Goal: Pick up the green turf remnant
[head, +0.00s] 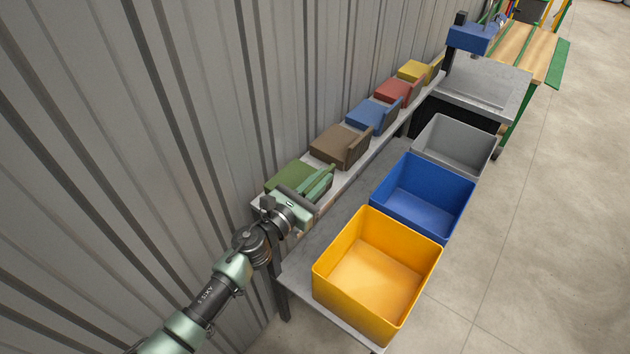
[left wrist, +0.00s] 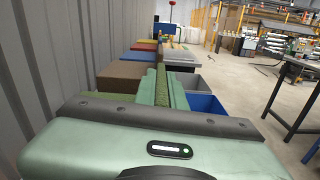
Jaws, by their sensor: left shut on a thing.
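The green turf remnant (head: 290,176) lies at the near end of the narrow wall shelf, beside the corrugated wall. My left gripper (head: 321,181) reaches over its right side, and its pale green fingers are shut on the remnant's edge. In the left wrist view, the fingers (left wrist: 162,87) stretch forward beside the dark green remnant (left wrist: 146,87). The gripper body hides the near part of the grip. The remnant appears to rest on the shelf. My right gripper is not in view.
Brown (head: 336,145), blue (head: 368,115), red (head: 394,90) and yellow (head: 414,70) remnants line the shelf (head: 357,163) beyond. Yellow (head: 344,262), blue (head: 380,192) and grey (head: 425,137) bins stand empty on a lower bench to the right. Open floor lies further right.

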